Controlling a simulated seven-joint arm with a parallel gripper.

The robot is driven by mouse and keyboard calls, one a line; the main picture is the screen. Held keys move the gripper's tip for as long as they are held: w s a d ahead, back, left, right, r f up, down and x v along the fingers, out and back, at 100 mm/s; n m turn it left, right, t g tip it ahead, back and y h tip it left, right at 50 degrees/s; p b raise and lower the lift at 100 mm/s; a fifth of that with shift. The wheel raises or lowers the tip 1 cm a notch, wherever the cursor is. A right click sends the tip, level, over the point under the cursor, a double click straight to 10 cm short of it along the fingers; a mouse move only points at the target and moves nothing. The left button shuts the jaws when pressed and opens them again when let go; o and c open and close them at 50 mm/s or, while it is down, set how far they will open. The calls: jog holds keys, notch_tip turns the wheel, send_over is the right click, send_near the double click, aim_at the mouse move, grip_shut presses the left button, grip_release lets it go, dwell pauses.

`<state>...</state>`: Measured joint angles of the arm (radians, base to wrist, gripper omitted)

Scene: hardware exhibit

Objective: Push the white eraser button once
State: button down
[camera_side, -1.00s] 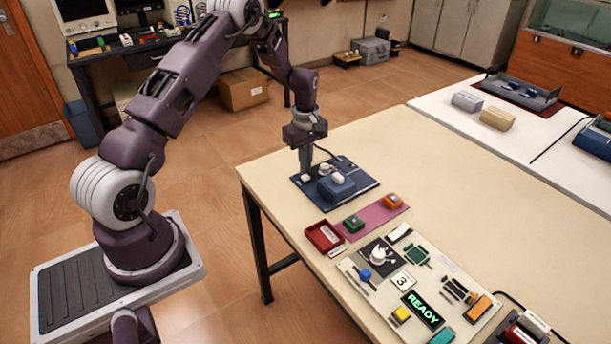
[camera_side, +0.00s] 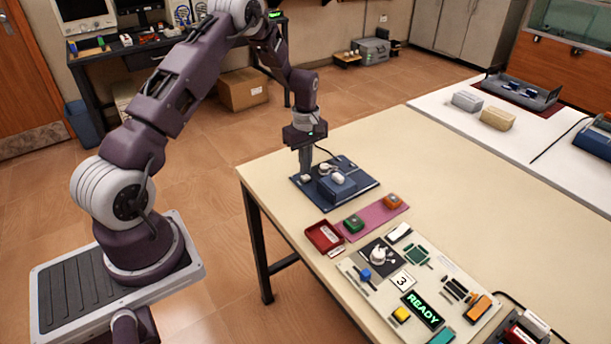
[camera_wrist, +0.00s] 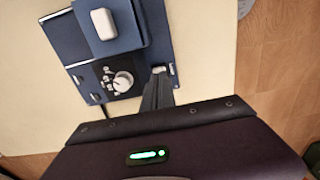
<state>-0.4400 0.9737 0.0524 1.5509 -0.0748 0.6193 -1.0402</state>
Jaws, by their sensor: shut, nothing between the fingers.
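A dark blue base plate (camera_side: 368,187) lies at the table's near left corner. On it stands a raised blue block with a white rounded eraser-like piece (camera_side: 338,177) on top, also in the wrist view (camera_wrist: 103,23). A smaller white button-like piece (camera_wrist: 159,70) sits near the plate's edge, partly hidden by my fingers. I cannot tell for sure which is the eraser button. My gripper (camera_side: 306,174) points down, shut and empty, at the smaller piece; its fingertips also show in the wrist view (camera_wrist: 159,78). Whether they touch it is unclear.
A white round knob (camera_wrist: 122,82) on a black panel is close beside my fingers. A pink strip (camera_side: 374,217) with green and orange buttons, a red tray (camera_side: 323,237) and a board with a READY display (camera_side: 422,309) lie nearer the camera.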

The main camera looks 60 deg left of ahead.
jog(key=shift+f, duration=0.85)
dwell(0.3)
jog(key=shift+r, duration=3.5)
jog(key=shift+r, duration=0.1)
jog(key=s+d+r+m+t, duration=0.1)
jog(key=s+d+r+m, duration=0.4)
jog(key=r, duration=0.5)
jog(key=s+d+r+m+t, duration=0.1)
jog(key=s+d+r+m, duration=0.1)
jog(key=d+r, duration=0.6)
jog(key=s+d+r+m+t, duration=0.1)
jog(key=s+d+r+m, duration=0.1)
jog(key=s, duration=0.5)
jog(key=s+d+r+m+t, duration=0.1)
jog(key=s+d+m, duration=0.2)
jog(key=s+m, duration=0.2)
jog(key=s+d+r+m+t, duration=0.1)
jog(key=s+d+r+m, duration=0.1)
jog(key=s, duration=0.7)
jog(key=shift+s+d+r+m+t, duration=0.2)
jog(key=shift+d+r+m+t, duration=0.1)
jog(key=shift+d+m, duration=0.55)
